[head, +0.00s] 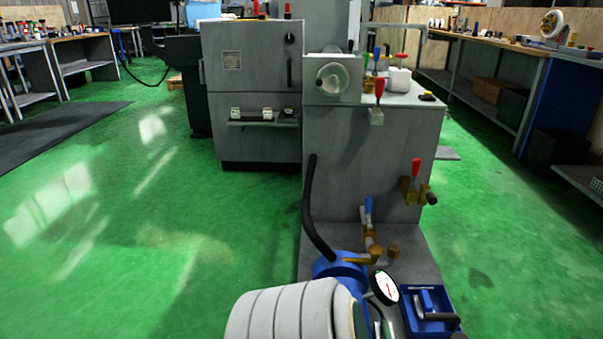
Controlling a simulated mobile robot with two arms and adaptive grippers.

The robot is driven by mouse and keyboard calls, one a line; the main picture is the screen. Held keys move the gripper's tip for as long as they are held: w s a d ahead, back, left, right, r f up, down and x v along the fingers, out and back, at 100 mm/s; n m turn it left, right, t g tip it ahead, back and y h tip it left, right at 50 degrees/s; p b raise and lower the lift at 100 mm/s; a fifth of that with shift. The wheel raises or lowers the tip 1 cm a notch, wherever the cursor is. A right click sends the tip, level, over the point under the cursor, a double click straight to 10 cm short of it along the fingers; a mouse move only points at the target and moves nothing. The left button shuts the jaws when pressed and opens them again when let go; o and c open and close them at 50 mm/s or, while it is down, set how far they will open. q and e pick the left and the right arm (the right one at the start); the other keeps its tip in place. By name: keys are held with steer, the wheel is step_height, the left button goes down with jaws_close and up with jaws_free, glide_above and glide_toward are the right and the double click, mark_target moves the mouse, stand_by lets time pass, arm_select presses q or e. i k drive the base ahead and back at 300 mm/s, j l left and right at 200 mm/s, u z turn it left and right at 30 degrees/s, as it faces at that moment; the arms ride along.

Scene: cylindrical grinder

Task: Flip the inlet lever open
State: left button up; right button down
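Several valve levers show in the head view, and I cannot tell which one is the inlet lever. A blue lever (368,205) stands upright on a brass valve (371,237) low at the machine's front. A red lever (416,168) stands upright on a brass valve (411,190) on the grey cabinet's front, to the right and higher. Another red lever (379,88) is at the cabinet's top edge. Neither of my grippers is in view.
A pump with a white ribbed body (285,310), a pressure gauge (384,288) and a black hose (310,205) stands in front of the grey cabinet (350,150). A blue box (428,315) lies right of it. Green floor (130,230) is free at left.

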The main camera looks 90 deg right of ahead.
mark_target(368, 201)
steer(key=i+l+z, duration=0.1)
steer(key=i+z, duration=0.65)
steer(key=i+j+z, duration=0.2)
steer(key=i+z, duration=0.2)
steer(key=i+j+z, duration=0.4)
steer(key=i+l+z, duration=0.3)
steer(key=z, duration=0.2)
steer(key=i+l+z, duration=0.1)
steer(key=i+z, duration=0.9)
steer(key=i+j+z, duration=0.25)
steer(key=i+z, duration=0.25)
steer(key=i+l+z, duration=0.4)
steer(key=i, duration=0.25)
